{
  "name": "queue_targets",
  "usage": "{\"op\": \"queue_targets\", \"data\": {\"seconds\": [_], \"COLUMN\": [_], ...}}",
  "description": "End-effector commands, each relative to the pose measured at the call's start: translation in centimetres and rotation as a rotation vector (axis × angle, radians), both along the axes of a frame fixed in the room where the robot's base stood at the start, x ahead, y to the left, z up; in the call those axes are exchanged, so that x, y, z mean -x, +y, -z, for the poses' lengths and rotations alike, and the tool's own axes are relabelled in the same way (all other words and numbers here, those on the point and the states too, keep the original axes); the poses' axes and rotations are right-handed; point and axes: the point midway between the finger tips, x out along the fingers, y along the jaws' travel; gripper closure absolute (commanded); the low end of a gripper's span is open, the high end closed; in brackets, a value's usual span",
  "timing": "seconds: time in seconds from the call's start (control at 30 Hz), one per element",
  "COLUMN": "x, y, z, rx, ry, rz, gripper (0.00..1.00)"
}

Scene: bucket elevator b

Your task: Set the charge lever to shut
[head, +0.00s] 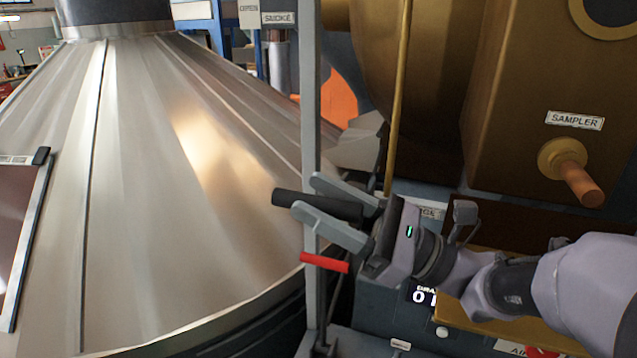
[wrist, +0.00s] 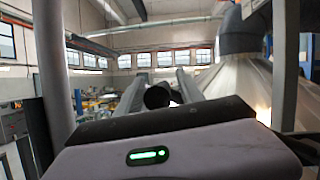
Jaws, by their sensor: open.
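A lever with a black cylindrical grip (head: 290,199) sticks out to the left in the head view; its base is hidden behind my gripper. A label ending in "RGE" (head: 431,212) shows partly behind my wrist, so this looks like the charge lever. My gripper (head: 306,194) is open, with one grey finger on each side of the black grip. In the wrist view the round black end of the grip (wrist: 157,97) shows between the two fingers. I cannot tell whether a finger touches it.
A red handle (head: 325,262) lies just below my gripper. A thin grey post (head: 311,90) stands close to the fingers. A large metal cone (head: 150,180) fills the left. A copper knob labelled SAMPLER (head: 575,172) sits on the brown housing at right.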

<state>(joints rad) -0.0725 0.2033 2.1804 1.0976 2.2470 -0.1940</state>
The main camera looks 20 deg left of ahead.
Motion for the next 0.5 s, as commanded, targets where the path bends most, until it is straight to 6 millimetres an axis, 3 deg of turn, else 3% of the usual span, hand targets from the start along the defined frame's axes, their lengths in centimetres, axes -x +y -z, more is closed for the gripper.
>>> {"op": "queue_targets", "data": {"seconds": [0.37, 0.5], "x": [-0.03, -0.01], "y": [0.57, 0.57], "z": [-0.19, -0.19], "rx": [0.000, 0.000], "ry": [0.001, 0.001], "rz": [0.001, 0.000], "gripper": [0.57, 0.84]}}
